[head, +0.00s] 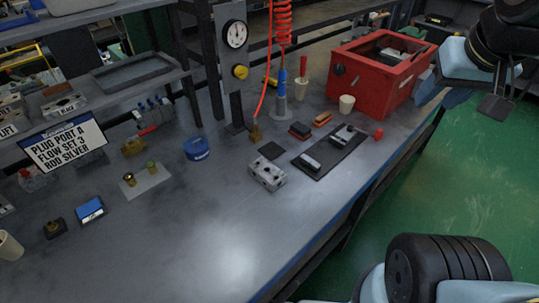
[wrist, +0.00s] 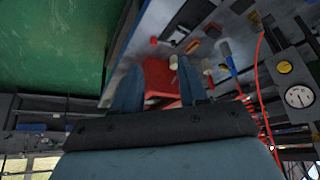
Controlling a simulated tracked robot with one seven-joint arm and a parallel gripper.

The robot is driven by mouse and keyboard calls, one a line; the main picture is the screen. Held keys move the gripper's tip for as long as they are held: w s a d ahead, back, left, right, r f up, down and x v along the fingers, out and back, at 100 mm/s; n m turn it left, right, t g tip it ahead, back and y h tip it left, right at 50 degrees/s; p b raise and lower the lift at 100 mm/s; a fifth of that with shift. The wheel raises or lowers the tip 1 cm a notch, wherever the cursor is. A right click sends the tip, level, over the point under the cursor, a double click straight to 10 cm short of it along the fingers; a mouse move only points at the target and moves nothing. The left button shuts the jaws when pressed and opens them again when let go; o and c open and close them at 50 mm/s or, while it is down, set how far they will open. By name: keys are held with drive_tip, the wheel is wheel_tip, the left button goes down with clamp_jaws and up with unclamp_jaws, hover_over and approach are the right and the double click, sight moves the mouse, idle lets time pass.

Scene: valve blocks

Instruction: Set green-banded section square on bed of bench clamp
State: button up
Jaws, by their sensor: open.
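A grey metal block with holes (head: 268,174) sits on the bench, left of a dark flat bed (head: 327,160). I cannot make out a green band on it. The bed carries two grey-black jaw-like pieces (head: 311,161) and has a red knob (head: 379,134) at its far right end; it looks like the bench clamp. No block shows between the jaws. My gripper (wrist: 160,68) is open and empty in the wrist view. In the head view my gripper (head: 443,93) is at the upper right, beside the red box and well apart from the block and clamp.
The red box (head: 372,85) stands behind the clamp, with a cream cup (head: 346,104) before it. A red hose (head: 266,90) hangs behind the block. A sign (head: 64,146), a blue tin (head: 197,148) and shelf blocks (head: 64,104) are left.

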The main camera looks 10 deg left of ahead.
drive_tip(key=o, duration=0.3)
drive_tip(key=shift+w+a, duration=0.2)
drive_tip(key=shift+w, duration=0.1)
drive_tip(key=o, duration=0.6)
drive_tip(key=w+a+n, duration=0.1)
drive_tip(key=w+a+f+g, duration=0.1)
drive_tip(key=w+a, duration=0.1)
drive_tip(key=w+a+f+n+y, duration=0.1)
drive_tip(key=w, duration=0.1)
drive_tip(key=shift+w+a+f+n+g, duration=0.15)
drive_tip(key=shift+w+a+n+g, duration=0.05)
drive_tip(key=shift+a+n+g, duration=0.15)
drive_tip(key=n+g+h, duration=0.1)
drive_tip(key=n+g, duration=0.3)
drive_tip(key=n, duration=0.3)
hover_over(267, 169)
wheel_tip(267, 169, down, 18)
drive_tip(key=f, duration=0.1)
drive_tip(key=shift+s+f, duration=0.1)
drive_tip(key=shift+f, duration=6.35)
